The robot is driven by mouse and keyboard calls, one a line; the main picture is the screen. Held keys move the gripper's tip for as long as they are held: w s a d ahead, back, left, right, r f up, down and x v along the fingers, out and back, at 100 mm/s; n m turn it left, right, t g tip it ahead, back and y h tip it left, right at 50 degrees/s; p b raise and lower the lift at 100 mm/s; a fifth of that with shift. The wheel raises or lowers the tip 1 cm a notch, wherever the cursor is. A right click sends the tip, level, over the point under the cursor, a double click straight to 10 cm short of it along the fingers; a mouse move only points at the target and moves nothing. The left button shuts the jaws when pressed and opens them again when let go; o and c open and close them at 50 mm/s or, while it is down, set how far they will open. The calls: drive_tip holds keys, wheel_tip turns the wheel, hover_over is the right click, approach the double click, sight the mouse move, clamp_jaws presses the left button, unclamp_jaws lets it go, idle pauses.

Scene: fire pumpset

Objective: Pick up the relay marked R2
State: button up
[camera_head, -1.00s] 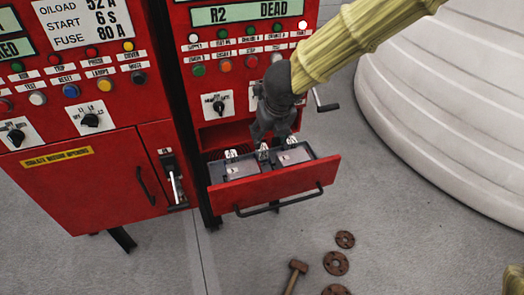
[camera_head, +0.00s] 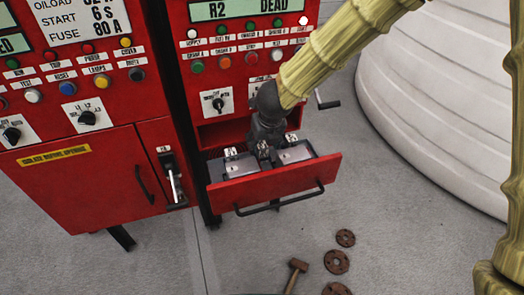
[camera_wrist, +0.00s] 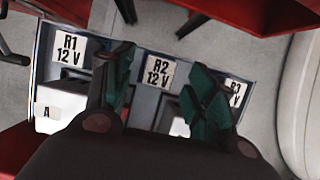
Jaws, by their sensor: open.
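The R2 label (camera_wrist: 158,72), reading "R2 12 V", is on the middle of the open drawer's tray in the wrist view. The space below it shows grey and white surfaces, mostly hidden by my fingers, so the relay itself is unclear. My gripper (camera_wrist: 161,78) is open, with one green-padded finger on each side of this label. In the head view my gripper (camera_head: 267,150) points down at the middle of the drawer, between two grey blocks, and hides what is under it. I cannot tell whether the fingers touch anything.
The red drawer (camera_head: 275,183) stands out from the cabinet. A white block (camera_wrist: 62,105) marked A lies below the R1 label (camera_wrist: 70,50); an R3 label (camera_wrist: 235,92) is at right. A hammer (camera_head: 297,268) and rusty discs (camera_head: 336,261) lie on the floor. A white tank stands right.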

drive_tip(key=shift+x, duration=1.25)
drive_tip(key=c, duration=1.1)
drive_tip(key=shift+r, duration=0.1)
drive_tip(key=shift+c, duration=0.2)
